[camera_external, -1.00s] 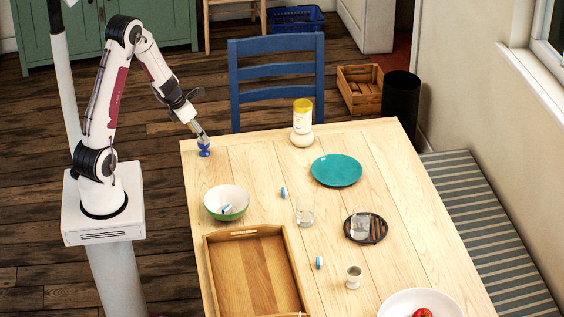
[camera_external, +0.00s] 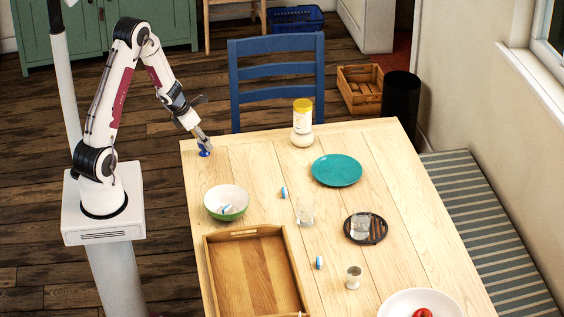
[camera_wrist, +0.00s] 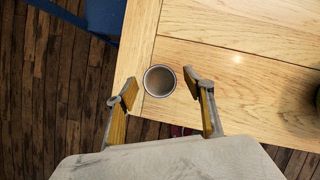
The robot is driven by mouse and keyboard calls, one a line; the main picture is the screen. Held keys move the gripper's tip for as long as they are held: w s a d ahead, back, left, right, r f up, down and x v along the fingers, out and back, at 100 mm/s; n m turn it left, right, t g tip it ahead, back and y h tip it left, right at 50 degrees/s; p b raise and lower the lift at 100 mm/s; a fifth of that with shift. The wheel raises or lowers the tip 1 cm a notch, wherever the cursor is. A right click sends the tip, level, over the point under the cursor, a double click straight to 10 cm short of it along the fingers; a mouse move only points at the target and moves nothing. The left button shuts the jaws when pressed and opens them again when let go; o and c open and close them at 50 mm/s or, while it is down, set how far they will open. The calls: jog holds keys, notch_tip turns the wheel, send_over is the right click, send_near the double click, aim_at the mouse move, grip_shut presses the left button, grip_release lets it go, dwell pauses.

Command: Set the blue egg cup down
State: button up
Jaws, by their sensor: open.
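The blue egg cup (camera_external: 204,153) stands upright on the table near its far left corner, close to the edge. In the wrist view I look down into the egg cup (camera_wrist: 160,82) and see its round rim. My gripper (camera_external: 207,144) is at the cup, hiding part of it in the external view. In the wrist view the two fingers are apart, one on each side of the cup, with visible gaps to the rim. The gripper is open.
A green and white bowl (camera_external: 226,203) and a wooden tray (camera_external: 207,262) are nearer on the left side. A blue chair (camera_external: 277,68) is behind the table edge.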

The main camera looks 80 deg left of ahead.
jog(key=shift+x, duration=0.8)
jog(key=c, duration=1.3)
jog(key=shift+r, duration=0.35)
jog(key=shift+r, duration=4.6)
